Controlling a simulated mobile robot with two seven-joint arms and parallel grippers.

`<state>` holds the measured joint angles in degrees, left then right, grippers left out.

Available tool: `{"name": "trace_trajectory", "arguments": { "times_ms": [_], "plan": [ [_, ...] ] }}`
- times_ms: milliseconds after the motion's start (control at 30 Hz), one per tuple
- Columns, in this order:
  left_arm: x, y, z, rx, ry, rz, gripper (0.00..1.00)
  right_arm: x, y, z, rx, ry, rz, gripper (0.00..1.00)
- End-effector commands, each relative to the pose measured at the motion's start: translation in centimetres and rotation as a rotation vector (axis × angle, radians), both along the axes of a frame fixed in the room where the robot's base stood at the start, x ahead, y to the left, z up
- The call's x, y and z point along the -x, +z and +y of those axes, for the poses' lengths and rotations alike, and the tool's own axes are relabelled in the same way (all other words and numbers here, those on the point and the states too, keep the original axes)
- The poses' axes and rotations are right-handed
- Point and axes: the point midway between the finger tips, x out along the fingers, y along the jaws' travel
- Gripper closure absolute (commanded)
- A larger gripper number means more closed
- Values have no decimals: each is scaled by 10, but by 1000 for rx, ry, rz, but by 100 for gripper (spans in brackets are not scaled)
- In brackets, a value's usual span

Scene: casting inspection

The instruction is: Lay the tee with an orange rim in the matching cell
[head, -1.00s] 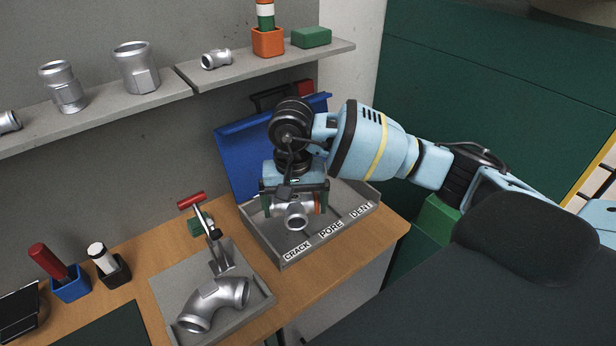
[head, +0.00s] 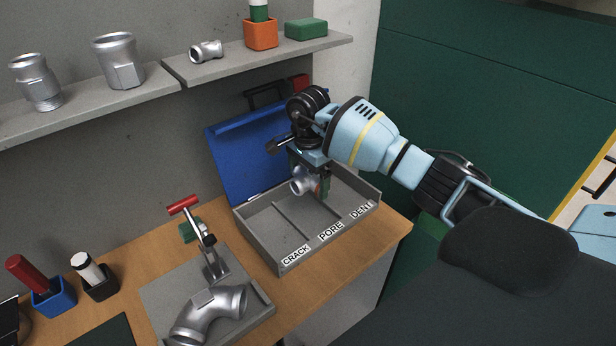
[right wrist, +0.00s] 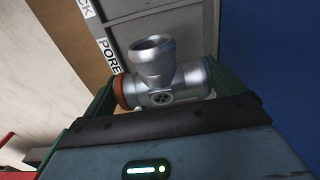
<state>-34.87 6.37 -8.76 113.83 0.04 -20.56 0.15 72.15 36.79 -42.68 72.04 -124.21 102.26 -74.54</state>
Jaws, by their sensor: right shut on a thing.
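The silver tee (head: 302,182) hangs in my right gripper (head: 311,180) above the grey inspection tray. In the right wrist view, my right gripper (right wrist: 162,88) is shut across the tee (right wrist: 155,62). Its orange rim (right wrist: 121,92) is at the left finger, and a cluster of small dark holes shows on its body. The tray (head: 262,241) has cells labelled CRACK (head: 296,254), PORE (head: 331,229) and DENT (head: 361,209). In the head view the tee appears over the back of the tray, clear of its floor. The gripper hides part of the right cells. My left gripper is out of view.
A blue lid (head: 240,160) stands open behind the tray. A clamp with a red handle (head: 183,205) and a pipe elbow (head: 208,312) are on a grey plate left of it. The shelf (head: 190,75) above holds fittings. The CRACK cell looks empty.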

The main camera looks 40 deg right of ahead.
Motion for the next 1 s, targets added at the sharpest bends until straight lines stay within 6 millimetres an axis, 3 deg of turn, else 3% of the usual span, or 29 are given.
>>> {"name": "trace_trajectory", "arguments": {
  "times_ms": [100,700,1000],
  "plan": [
    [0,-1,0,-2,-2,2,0,-1,2,0,0,0,-3,50],
    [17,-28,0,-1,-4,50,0,0,-54,0,-1,2,1,50],
    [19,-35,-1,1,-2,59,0,0,-72,0,-1,2,-1,50]
  ]
}}
